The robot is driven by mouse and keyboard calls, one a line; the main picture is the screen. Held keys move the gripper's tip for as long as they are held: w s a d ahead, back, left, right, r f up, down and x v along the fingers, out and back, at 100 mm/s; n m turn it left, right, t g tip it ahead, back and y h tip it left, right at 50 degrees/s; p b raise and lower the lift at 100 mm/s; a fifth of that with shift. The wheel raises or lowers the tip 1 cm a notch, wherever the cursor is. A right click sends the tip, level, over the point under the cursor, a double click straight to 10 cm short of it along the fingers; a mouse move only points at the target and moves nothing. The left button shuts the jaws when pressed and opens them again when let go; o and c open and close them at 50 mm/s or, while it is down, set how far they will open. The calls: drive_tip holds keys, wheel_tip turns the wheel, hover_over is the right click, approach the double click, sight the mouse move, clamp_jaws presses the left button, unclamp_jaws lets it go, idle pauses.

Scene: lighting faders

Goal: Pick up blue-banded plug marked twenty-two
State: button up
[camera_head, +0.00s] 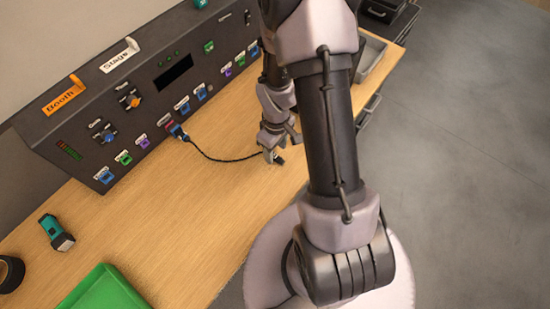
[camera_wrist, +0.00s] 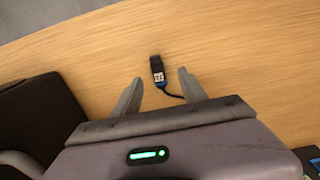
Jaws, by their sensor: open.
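The label's marks are too small to read surely. My gripper (camera_wrist: 160,77) is open and empty, its two fingers on either side of the plug's line. The plug lies just ahead of and between the fingertips, apart from both. A dark cable (camera_head: 217,159) runs over the table from the console to the plug's end. In the head view my gripper (camera_head: 272,155) is low over the table and largely covers the plug.
A dark console (camera_head: 170,75) with several coloured plugs and sockets stands along the table's back. A teal flashlight (camera_head: 55,232) and a green tray (camera_head: 105,290) are at the front left. A grey tray (camera_head: 371,57) is at the far right. The table's middle (camera_head: 180,215) is clear.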

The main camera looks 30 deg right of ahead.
sight(276, 156)
wheel_tip(276, 156, down, 4)
drive_tip(key=shift+w+d+f+b, duration=0.1)
drive_tip(key=shift+w+d+b, duration=0.05)
drive_tip(key=shift+b, duration=0.5)
drive_tip(key=shift+c, duration=0.9)
clamp_jaws()
